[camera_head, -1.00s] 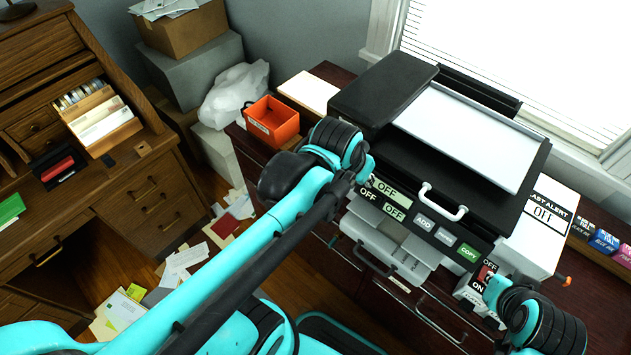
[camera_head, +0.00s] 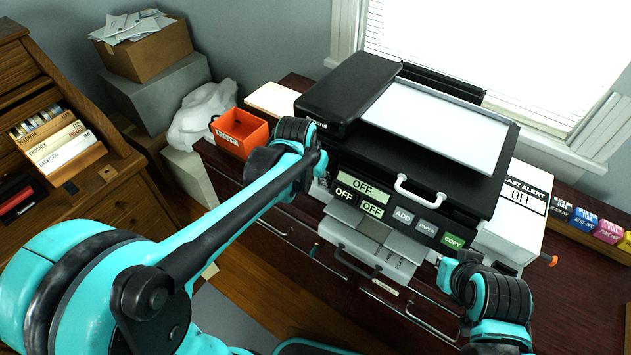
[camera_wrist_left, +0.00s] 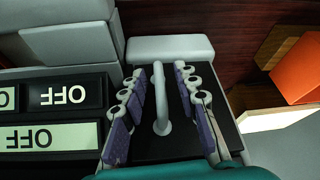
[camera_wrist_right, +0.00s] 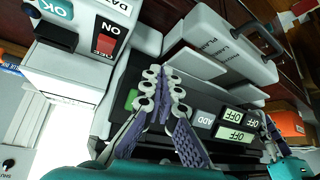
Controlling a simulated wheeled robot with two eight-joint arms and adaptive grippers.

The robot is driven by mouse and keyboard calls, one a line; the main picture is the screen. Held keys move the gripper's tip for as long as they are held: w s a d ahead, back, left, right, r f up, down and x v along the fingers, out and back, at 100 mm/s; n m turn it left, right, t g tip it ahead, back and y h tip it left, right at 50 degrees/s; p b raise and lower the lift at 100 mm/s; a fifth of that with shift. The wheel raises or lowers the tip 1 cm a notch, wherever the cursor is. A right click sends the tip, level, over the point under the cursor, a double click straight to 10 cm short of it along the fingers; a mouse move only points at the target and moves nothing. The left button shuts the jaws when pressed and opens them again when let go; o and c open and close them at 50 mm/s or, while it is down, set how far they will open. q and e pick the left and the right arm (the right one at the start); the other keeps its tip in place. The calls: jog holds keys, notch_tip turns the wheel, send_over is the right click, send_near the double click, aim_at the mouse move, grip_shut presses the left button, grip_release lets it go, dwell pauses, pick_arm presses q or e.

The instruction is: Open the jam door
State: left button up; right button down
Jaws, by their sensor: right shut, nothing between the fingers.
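The printer (camera_head: 440,125) stands on the dark cabinet with its flat lid shut. In the left wrist view, a pale bar handle (camera_wrist_left: 160,98) stands on a dark panel (camera_wrist_left: 160,148) beside the OFF displays; this panel may be the jam door and looks shut. My left gripper (camera_wrist_left: 160,85) is open, with one finger on each side of the handle and visible gaps. In the head view my left gripper (camera_head: 322,183) is at the printer's left front corner, partly hidden by its arm. My right gripper (camera_wrist_right: 160,80) is shut and empty before the control panel's COPY end.
A white lid handle (camera_head: 418,195) sticks out above the control panel. Grey paper trays (camera_head: 370,245) are below it. An orange bin (camera_head: 240,132) stands left of the printer. A white alert box (camera_head: 515,210) and ink boxes (camera_head: 590,222) stand to the right.

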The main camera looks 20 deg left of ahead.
pick_arm(q)
jog(key=shift+f, duration=0.1)
grip_shut()
